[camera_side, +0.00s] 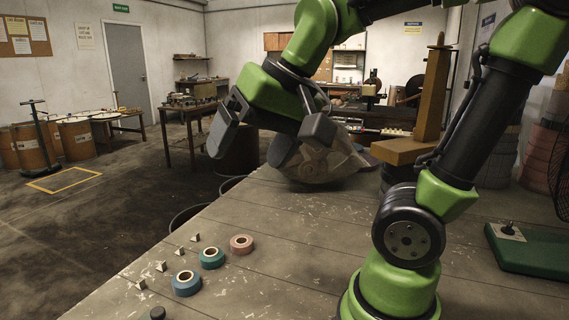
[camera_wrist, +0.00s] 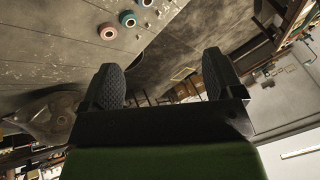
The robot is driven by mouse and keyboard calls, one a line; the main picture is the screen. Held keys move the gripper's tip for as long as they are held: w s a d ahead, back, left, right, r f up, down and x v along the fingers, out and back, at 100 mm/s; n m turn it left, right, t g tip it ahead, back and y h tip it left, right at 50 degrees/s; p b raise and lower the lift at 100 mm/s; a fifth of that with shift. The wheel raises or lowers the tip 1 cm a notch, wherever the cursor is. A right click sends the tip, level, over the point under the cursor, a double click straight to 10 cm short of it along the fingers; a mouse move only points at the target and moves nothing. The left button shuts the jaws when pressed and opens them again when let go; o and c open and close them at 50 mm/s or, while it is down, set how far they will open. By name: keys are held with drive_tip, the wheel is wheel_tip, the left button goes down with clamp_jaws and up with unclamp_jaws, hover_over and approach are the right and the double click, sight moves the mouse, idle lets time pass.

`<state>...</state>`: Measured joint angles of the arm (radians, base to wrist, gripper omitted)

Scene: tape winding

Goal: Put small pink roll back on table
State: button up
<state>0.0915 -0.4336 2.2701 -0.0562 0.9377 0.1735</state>
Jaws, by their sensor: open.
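The small pink roll (camera_side: 241,244) lies flat on the grey table (camera_side: 300,250). It is the farthest of three rolls in a row near the table's left edge. It also shows at the upper left of the wrist view (camera_wrist: 108,32). My gripper (camera_side: 264,138) is raised well above the table, up and beyond the rolls. Its two fingers are wide apart with nothing between them, as the wrist view also shows (camera_wrist: 162,68).
A green roll (camera_side: 212,258) and a blue roll (camera_side: 187,283) lie beside the pink one. Several small metal pieces (camera_side: 161,266) line the table's left edge. The middle table is clear.

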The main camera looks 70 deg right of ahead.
drive_tip(key=s+a+f+n+t, duration=0.1)
drive_tip(key=s+a+n, duration=0.1)
drive_tip(key=s, duration=0.3)
drive_tip(key=shift+s+a+n+y, duration=0.15)
drive_tip(key=shift+s+n+y, duration=0.1)
drive_tip(key=shift+n+y, duration=0.2)
idle(0.7)
